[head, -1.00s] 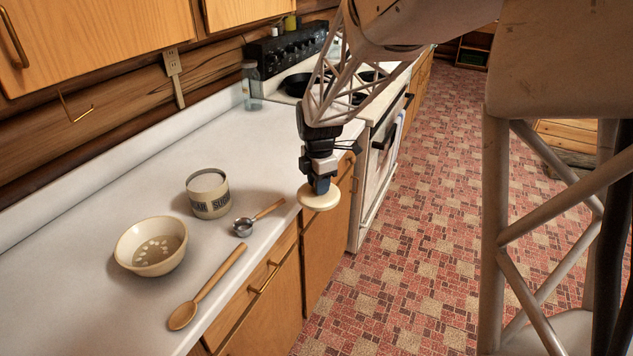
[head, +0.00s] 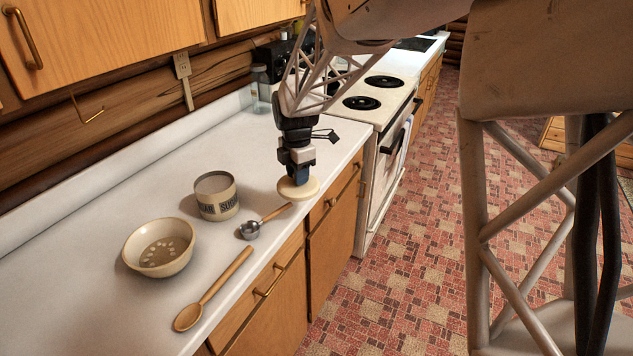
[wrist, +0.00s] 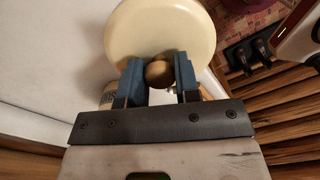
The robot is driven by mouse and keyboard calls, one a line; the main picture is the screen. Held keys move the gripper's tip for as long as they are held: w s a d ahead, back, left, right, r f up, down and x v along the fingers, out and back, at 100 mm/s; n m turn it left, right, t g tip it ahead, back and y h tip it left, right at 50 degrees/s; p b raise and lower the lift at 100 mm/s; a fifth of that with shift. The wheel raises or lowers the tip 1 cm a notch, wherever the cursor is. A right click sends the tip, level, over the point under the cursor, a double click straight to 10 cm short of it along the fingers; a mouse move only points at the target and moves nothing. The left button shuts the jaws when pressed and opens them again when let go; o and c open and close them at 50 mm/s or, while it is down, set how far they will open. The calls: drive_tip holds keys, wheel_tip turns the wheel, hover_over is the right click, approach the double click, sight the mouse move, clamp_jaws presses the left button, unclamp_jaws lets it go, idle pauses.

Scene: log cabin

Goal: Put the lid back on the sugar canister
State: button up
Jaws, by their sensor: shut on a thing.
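The sugar canister (head: 217,203), cream with dark lettering, stands upright and open on the white counter. The round cream lid (head: 299,191) hangs under my gripper (head: 298,178), to the right of the canister and near the counter's front edge. In the wrist view my gripper (wrist: 159,76) is shut on the lid's round knob, and the pale lid disc (wrist: 160,28) spreads beyond the fingers. A small part of the canister (wrist: 107,92) shows behind the left finger. The lid is apart from the canister.
A bowl (head: 159,247) and a wooden spoon (head: 211,292) lie nearer. A glass jar (head: 261,86) stands at the back by the stove (head: 375,98). The counter behind the canister is clear.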

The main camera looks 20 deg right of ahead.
drive_tip(key=w+a+r+n, duration=0.1)
drive_tip(key=w+a+r, duration=0.1)
drive_tip(key=a, duration=0.5)
drive_tip(key=w+a+r+n, duration=0.1)
drive_tip(key=w+a+r, duration=0.2)
drive_tip(key=a, duration=0.4)
drive_tip(key=w+a+r+n, duration=0.2)
drive_tip(key=a, duration=0.5)
drive_tip(key=shift+w+a+r, duration=0.15)
drive_tip(key=shift+w+a, duration=0.2)
drive_tip(key=shift+a, duration=0.05)
wheel_tip(320, 180, down, 6)
drive_tip(key=shift+f, duration=0.2)
drive_tip(key=shift+f, duration=0.2)
idle(2.2)
drive_tip(key=o, duration=1.5)
